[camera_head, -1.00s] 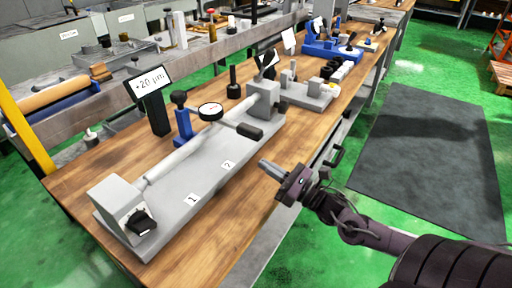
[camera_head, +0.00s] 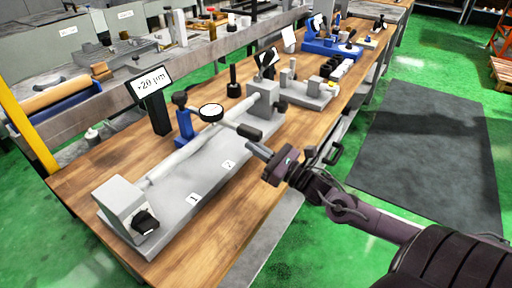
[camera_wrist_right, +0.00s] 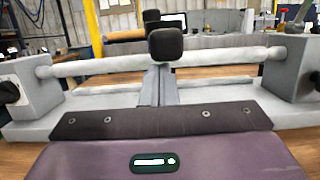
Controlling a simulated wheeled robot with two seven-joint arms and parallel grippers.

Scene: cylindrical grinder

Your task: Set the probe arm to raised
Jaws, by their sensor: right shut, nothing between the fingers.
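The probe arm's black grip (camera_head: 249,131) sticks out toward my side from beside the round dial gauge (camera_head: 211,112) on the blue stand (camera_head: 183,122). The arm looks lowered, roughly level across the grey cylinder (camera_head: 185,154). My right gripper (camera_head: 257,149) is shut and empty, just in front of and slightly below the grip. In the right wrist view the black grip (camera_wrist_right: 165,43) stands just beyond the closed fingertips (camera_wrist_right: 160,72). Whether they touch cannot be told. My left gripper is not in view.
The grey grinder bed (camera_head: 190,195) has labels 1 and 2 and a black knob (camera_head: 146,221) at its near end. A display (camera_head: 151,85) reads +20 µm. Another grey fixture (camera_head: 305,93) stands farther back. Bare wooden bench (camera_head: 215,240) lies in front of the bed.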

